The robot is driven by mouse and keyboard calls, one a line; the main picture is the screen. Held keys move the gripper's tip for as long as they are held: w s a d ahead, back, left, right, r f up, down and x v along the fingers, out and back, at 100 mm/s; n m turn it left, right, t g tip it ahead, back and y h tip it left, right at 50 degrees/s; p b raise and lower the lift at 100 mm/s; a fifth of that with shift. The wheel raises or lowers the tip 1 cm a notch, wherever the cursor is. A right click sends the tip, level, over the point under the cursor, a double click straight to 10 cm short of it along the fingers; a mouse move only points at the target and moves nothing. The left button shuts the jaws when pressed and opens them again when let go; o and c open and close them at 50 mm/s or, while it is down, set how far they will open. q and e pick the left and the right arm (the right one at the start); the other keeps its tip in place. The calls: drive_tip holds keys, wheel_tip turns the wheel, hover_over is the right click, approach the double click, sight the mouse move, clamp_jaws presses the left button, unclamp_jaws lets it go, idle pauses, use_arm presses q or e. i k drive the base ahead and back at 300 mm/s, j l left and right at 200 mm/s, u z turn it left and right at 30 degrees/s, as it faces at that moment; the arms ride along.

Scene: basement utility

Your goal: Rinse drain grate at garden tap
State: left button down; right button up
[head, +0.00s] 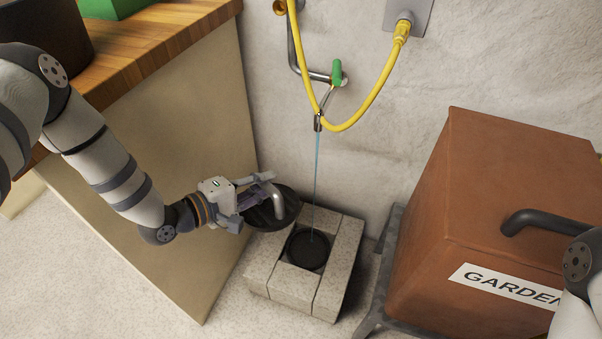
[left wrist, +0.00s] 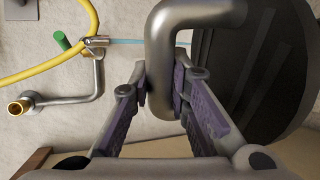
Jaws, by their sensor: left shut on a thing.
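The drain grate (head: 289,207) is a dark round disc with a bent grey metal handle (left wrist: 160,75). My left gripper (head: 268,194) is shut on the handle and holds the grate tilted above the left edge of the block drain surround (head: 338,262). The garden tap (head: 318,122) has a green lever (head: 337,72) and hangs above. A thin blue water stream (head: 315,175) runs from it into the dark round drain opening (head: 307,250). In the head view the stream passes just right of the grate. In the left wrist view the grate (left wrist: 275,70) fills the right side.
A yellow hose (head: 383,85) loops from the wall across the tap. A brown box labelled "GARDEN" (head: 480,190) stands close on the right. A wooden-topped counter (head: 160,45) stands on the left, its side panel behind my left arm. Clear floor lies in front.

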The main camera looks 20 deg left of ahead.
sight(337, 81)
drive_tip(key=k, duration=1)
